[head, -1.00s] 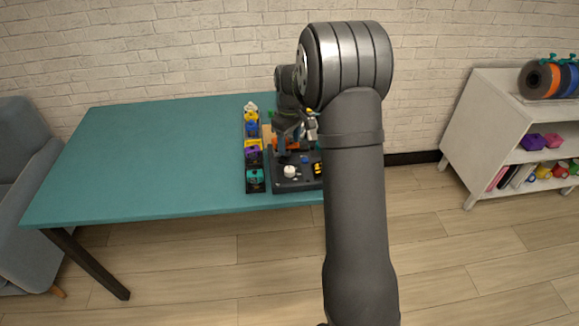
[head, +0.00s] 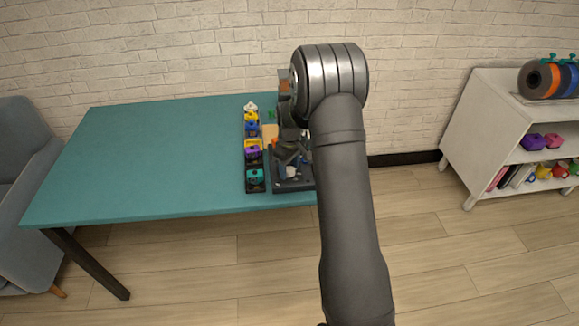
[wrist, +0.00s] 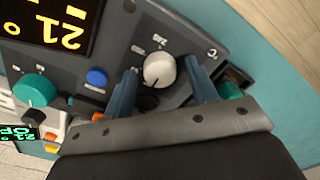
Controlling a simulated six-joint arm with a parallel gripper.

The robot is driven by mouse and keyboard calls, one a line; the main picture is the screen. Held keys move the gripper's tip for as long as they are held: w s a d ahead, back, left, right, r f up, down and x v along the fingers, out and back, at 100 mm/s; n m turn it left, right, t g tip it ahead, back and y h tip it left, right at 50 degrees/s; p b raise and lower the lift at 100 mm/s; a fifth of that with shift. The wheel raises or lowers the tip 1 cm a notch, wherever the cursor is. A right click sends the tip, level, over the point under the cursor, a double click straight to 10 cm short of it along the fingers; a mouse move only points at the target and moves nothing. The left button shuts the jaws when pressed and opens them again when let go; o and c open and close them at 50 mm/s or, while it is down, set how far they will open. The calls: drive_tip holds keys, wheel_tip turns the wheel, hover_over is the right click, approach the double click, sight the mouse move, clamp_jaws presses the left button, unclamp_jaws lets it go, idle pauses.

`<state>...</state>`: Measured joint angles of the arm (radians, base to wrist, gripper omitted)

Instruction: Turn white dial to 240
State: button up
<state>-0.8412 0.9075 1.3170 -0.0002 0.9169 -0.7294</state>
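The white dial (wrist: 160,70) is a round knob on a dark grey control panel (wrist: 118,42). Small white markings and a °C sign are printed near it, too small to read surely. My gripper (wrist: 162,76) is open, with one blue finger on each side of the dial. Small gaps seem to show between fingers and dial, so I see no firm grip. In the head view, my gripper (head: 288,160) is low over the panel (head: 292,187) and hides much of it.
A black rack (head: 255,187) of coloured pieces stands close left of the panel. The teal table (head: 150,160) is clear further left.

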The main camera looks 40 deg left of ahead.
drive_tip(key=c, duration=0.8)
